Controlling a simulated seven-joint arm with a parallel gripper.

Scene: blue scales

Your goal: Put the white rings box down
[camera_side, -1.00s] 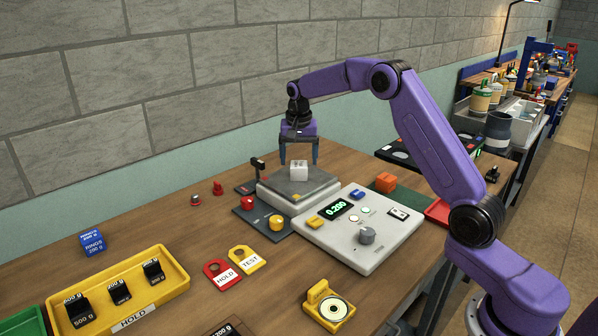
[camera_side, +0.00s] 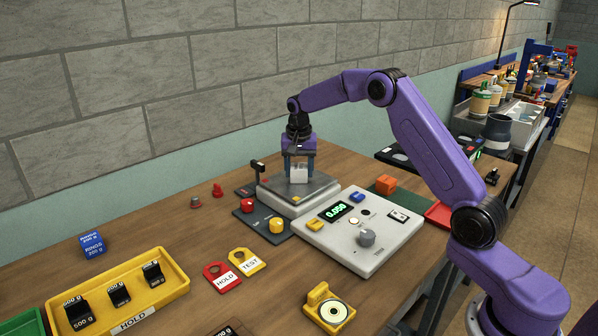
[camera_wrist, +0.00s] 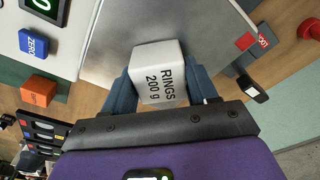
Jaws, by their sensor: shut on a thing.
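The white rings box (camera_side: 298,175) is between the fingers of my gripper (camera_side: 299,168) over the grey pan of the scale (camera_side: 318,190). I cannot tell whether its underside touches the pan. In the wrist view the box (camera_wrist: 158,72) shows its "RINGS 200 g" label, and the blue fingers of my gripper (camera_wrist: 162,90) press on its two sides. The scale's green display (camera_side: 337,210) seems to read 0.050.
A blue rings box (camera_side: 92,244) stands at the left behind a yellow tray (camera_side: 172,268) of black weights. Red and yellow knobs (camera_side: 276,226) stand left of the scale. An orange block (camera_side: 386,184) is to its right. Table between tray and scale is partly clear.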

